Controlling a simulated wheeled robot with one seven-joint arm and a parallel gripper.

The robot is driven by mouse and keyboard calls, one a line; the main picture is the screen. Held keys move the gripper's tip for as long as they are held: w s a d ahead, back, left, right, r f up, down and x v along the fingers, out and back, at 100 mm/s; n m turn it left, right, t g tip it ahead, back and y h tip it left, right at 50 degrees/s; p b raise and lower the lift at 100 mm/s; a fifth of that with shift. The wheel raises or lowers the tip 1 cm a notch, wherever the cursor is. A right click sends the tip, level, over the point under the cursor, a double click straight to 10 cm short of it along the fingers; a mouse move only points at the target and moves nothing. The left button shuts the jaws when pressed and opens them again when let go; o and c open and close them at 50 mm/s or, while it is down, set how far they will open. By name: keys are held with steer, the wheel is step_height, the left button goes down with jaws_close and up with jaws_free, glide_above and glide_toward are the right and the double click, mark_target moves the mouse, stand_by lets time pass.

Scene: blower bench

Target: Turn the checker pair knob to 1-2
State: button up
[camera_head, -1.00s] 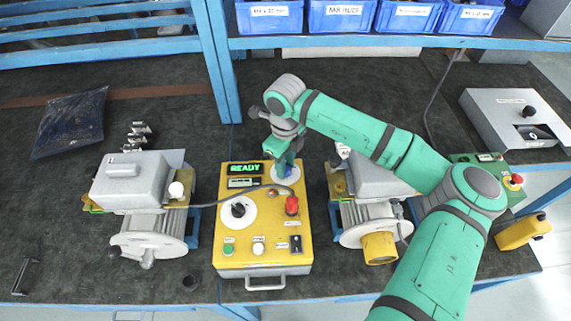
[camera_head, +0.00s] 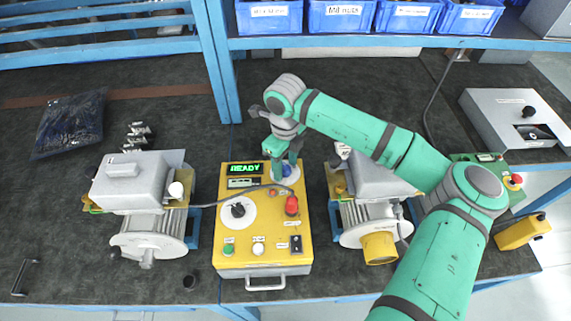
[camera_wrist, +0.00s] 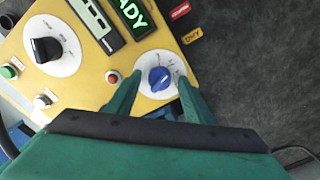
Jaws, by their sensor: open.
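The yellow checker box (camera_head: 262,250) stands on the bench with a lit green READY display (camera_head: 245,169). A blue knob (camera_wrist: 159,78) sits on a round white dial (camera_wrist: 148,90) near the box's far right corner. Its ridge lies slanted, with a pale line on it. The dial's labels are too small to read. My gripper (camera_wrist: 161,84) is open, with one finger on each side of the blue knob; I cannot tell whether either finger touches it. In the head view, my gripper (camera_head: 284,177) partly covers this knob. A larger black knob (camera_wrist: 45,48) is on another white dial.
A small red button (camera_wrist: 112,77) is close to the left finger. A red mushroom button (camera_head: 292,205) stands nearer the box's front. Blower units stand left (camera_head: 135,190) and right (camera_head: 365,190) of the box, and a cable crosses it.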

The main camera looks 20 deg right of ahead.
mark_target(285, 167)
step_height(285, 167, up, 11)
steer(key=shift+f, duration=0.15)
stand_by(0.7)
